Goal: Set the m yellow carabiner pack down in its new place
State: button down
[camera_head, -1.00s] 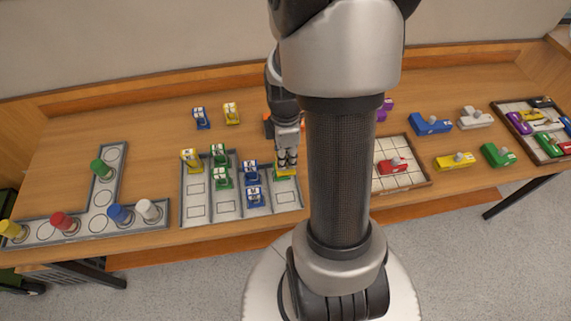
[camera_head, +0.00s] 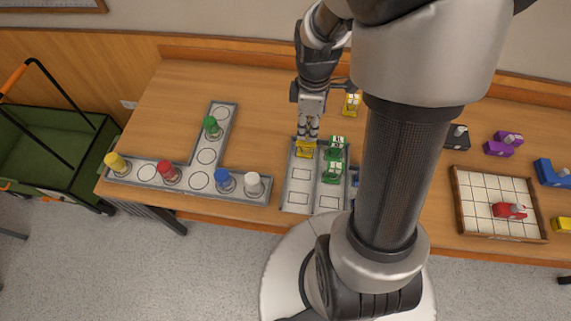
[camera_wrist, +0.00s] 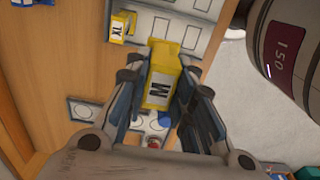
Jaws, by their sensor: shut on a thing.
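My gripper (camera_wrist: 158,98) is shut on the yellow carabiner pack marked M (camera_wrist: 159,85), seen in the wrist view. In the head view my gripper (camera_head: 307,137) points down over the back left cell of the grey tray (camera_head: 299,201). Yellow shows right under its fingers there; I cannot tell whether it is the held pack or the one standing behind. A second yellow pack, marked XL (camera_wrist: 122,25), stands at the tray's edge in the wrist view, apart from the held one. The tray's right part is hidden by my arm.
Two green packs (camera_head: 333,172) stand in the tray's second column. A yellow pack (camera_head: 352,103) stands behind the tray. The front left cells look bare. A framed grid (camera_head: 480,212) lies right.

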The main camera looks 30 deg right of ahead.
notch_tip(320, 180, down, 20)
jog(key=b, duration=0.6)
jog(key=shift+w, duration=0.1)
jog(key=shift+a, duration=0.1)
jog(key=c, duration=1.8)
grip_release()
jog(key=shift+f+b, duration=0.15)
jog(key=shift+b, duration=0.15)
jog(key=o, duration=0.4)
jog(key=shift+o, duration=0.2)
